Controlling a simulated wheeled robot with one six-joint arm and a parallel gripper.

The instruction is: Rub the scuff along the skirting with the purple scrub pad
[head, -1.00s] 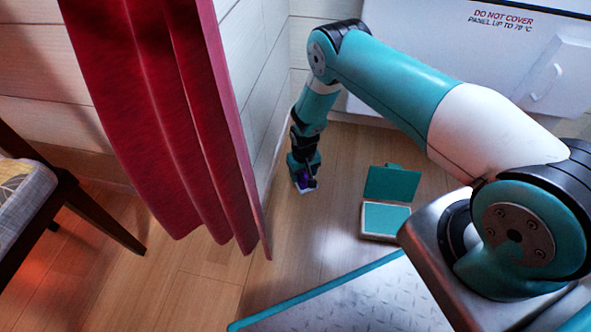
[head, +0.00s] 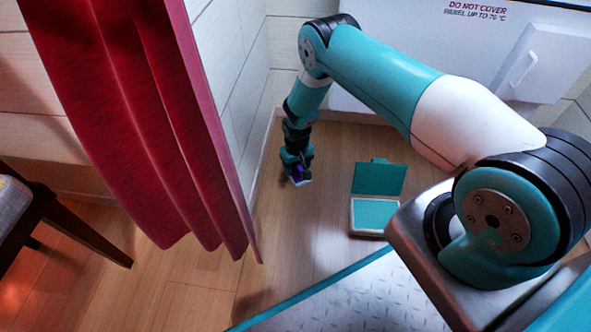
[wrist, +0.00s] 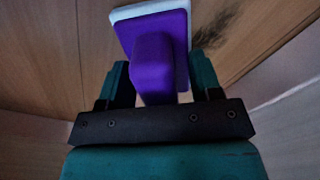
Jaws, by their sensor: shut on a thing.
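My gripper (head: 297,168) is low over the wood floor near the pale wall at the left, pointing down. In the wrist view, my gripper (wrist: 160,92) is shut on the purple handle of the scrub pad (wrist: 168,22), which has a white layer underneath. The pad also shows small in the head view (head: 299,174), partly hidden by the jaws. A dark scuff (wrist: 217,30) shows just right of the pad in the wrist view, on a wood-coloured surface. The skirting (head: 262,152) runs along the wall's foot. I cannot tell whether the pad touches any surface.
A red curtain (head: 150,120) hangs at the left, before the wall. An open teal box (head: 374,214) lies on the floor right of my gripper. A white panel (head: 425,50) marked "DO NOT COVER" stands behind. A dark-legged chair (head: 75,225) is at far left.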

